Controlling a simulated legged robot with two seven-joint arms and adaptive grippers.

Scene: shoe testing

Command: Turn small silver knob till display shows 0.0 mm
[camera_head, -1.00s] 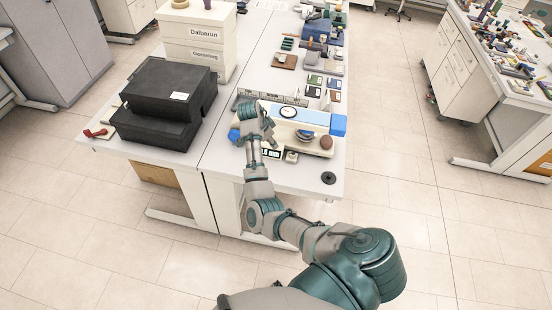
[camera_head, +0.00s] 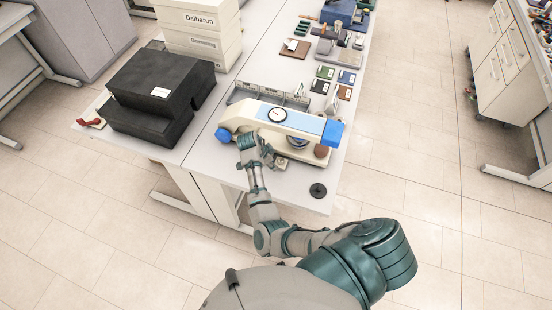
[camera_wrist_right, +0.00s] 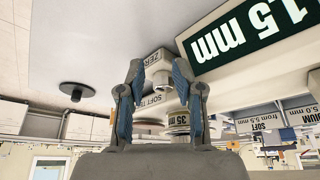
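The cream tester (camera_head: 240,118) with a round dial stands on the table. In the right wrist view a dark display (camera_wrist_right: 245,32) shows upside-down digits that look like 1.5 mm. Beside it is a small light block (camera_wrist_right: 157,62) marked ZERO, with a small silver knob (camera_wrist_right: 162,82) on it. My right gripper (camera_wrist_right: 160,80) is open, its two fingers on either side of the knob with gaps visible; contact is not seen. In the head view my right gripper (camera_head: 256,152) is at the tester's near side and hides the display. My left gripper is out of view.
A black box (camera_head: 150,95) and stacked white boxes (camera_head: 200,30) stand left and behind. A black disc (camera_head: 318,190) lies near the table's front right corner. Sample cards (camera_head: 325,72) lie behind the tester. The table's front edge is close to the gripper.

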